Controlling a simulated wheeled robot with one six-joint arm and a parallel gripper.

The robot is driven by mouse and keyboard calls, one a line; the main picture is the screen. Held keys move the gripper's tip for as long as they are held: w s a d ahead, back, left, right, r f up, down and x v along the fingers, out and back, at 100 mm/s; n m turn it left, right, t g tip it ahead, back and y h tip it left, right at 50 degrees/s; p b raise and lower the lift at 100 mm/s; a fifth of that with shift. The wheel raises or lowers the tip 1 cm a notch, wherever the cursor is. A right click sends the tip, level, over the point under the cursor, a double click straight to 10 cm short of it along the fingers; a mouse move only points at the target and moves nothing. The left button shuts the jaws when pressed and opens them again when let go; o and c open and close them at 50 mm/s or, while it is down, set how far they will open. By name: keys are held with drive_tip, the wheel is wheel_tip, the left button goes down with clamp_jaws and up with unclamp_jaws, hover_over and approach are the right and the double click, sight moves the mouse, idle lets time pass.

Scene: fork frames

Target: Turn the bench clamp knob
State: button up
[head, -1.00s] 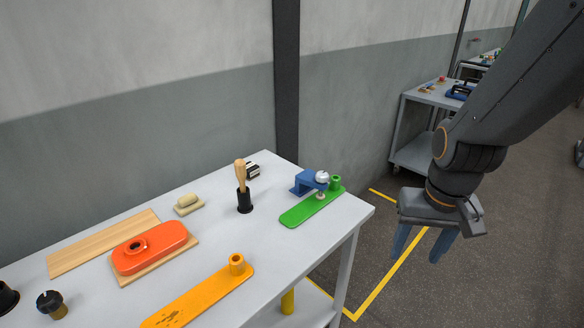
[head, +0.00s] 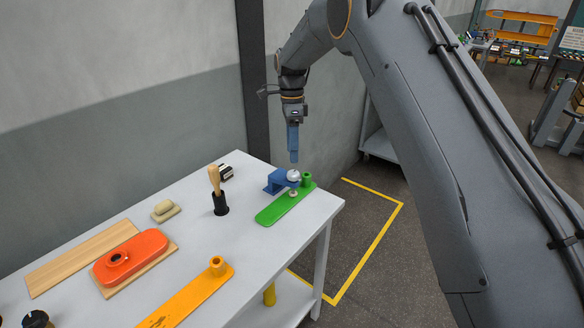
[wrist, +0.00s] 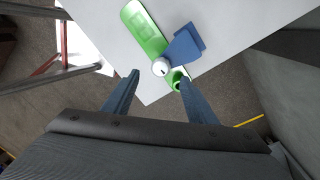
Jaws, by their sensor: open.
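The bench clamp is a blue bracket (head: 278,180) near the right end of the bench, with a round silver-white knob (head: 293,175) on it. A green plate (head: 285,205) with a green boss lies at the clamp. In the wrist view the knob (wrist: 161,67) shows between the lines of my two fingers, beyond their tips, beside the blue bracket (wrist: 184,45) and over the green plate (wrist: 147,32). My gripper (head: 294,160) points down just above the knob in the head view. It is open and empty in the wrist view (wrist: 159,76).
The grey bench top (head: 190,240) also bears a wooden-handled tool (head: 216,182) in a black holder, an orange-red block (head: 130,255), an orange plate (head: 190,295) and a cream block (head: 165,210). A dark post (head: 255,90) and the wall stand behind the bench.

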sight(292, 172)
drive_tip(key=shift+a+f, duration=0.15)
drive_tip(key=shift+f, duration=0.1)
drive_tip(key=f+p, duration=0.1)
drive_tip(key=f, duration=0.1)
drive_tip(key=f+p, duration=0.1)
drive_tip(key=f, duration=0.1)
drive_tip(key=f+p, duration=0.1)
drive_tip(key=f, duration=0.2)
drive_tip(key=shift+s+f, duration=0.1)
drive_tip(key=shift+s, duration=0.25)
drive_tip(key=c, duration=1.1)
drive_tip(key=shift+o, duration=0.2)
